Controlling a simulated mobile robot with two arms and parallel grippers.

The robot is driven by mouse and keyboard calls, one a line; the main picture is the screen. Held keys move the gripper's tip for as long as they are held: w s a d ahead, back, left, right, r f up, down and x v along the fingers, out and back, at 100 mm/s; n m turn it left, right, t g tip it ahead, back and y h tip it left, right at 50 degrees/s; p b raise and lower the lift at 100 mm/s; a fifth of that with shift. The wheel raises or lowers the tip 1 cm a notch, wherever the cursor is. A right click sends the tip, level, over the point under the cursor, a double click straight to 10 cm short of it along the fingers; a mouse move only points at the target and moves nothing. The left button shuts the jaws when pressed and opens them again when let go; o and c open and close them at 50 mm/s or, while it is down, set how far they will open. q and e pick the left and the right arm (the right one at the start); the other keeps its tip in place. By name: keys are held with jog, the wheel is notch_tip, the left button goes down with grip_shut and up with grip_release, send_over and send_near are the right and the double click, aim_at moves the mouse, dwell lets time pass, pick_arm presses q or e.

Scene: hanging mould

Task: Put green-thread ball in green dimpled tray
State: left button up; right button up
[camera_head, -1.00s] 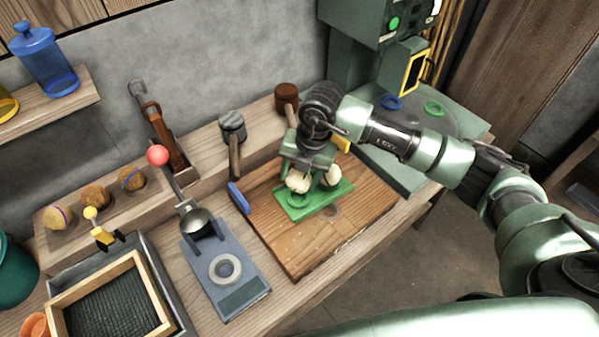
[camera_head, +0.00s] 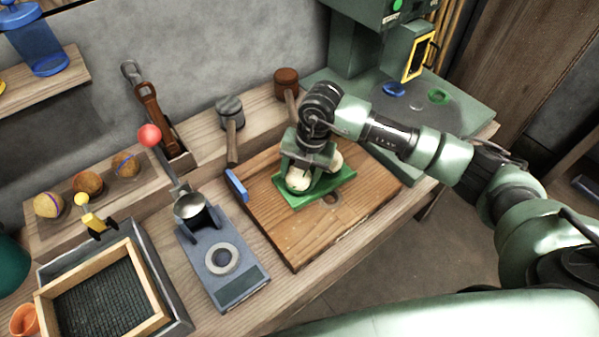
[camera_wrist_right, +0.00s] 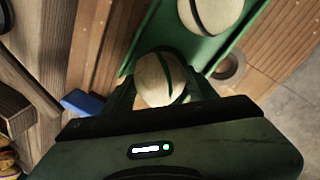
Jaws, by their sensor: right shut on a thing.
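The green dimpled tray (camera_head: 338,184) lies on a wooden board; it also shows in the right wrist view (camera_wrist_right: 262,22). My right gripper (camera_head: 303,176) is low over the tray's left end, shut on a pale ball (camera_head: 297,183) with a dark green thread band, clearer in the right wrist view (camera_wrist_right: 158,80). The held ball is at the left dimple; whether it touches the bottom I cannot tell. A second pale ball (camera_wrist_right: 209,12) with a dark band sits in the tray, partly hidden behind the gripper in the head view. My left gripper is not in view.
The wooden board (camera_head: 300,240) has clear room in front of the tray. A blue-handled piece (camera_head: 236,185) lies at its left edge. A mallet (camera_head: 230,125) stands behind, a grey scale-like device (camera_head: 222,262) to the left. Several brown balls (camera_head: 88,183) sit on the back ledge.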

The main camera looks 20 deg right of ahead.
jog(key=o, duration=1.6)
jog(key=shift+o, duration=0.2)
jog(key=shift+r, duration=0.1)
jog(key=r, duration=0.5)
jog(key=s+d+r, duration=0.1)
jog(key=r, duration=0.1)
jog(key=shift+r+b, duration=0.25)
jog(key=shift+b, duration=0.1)
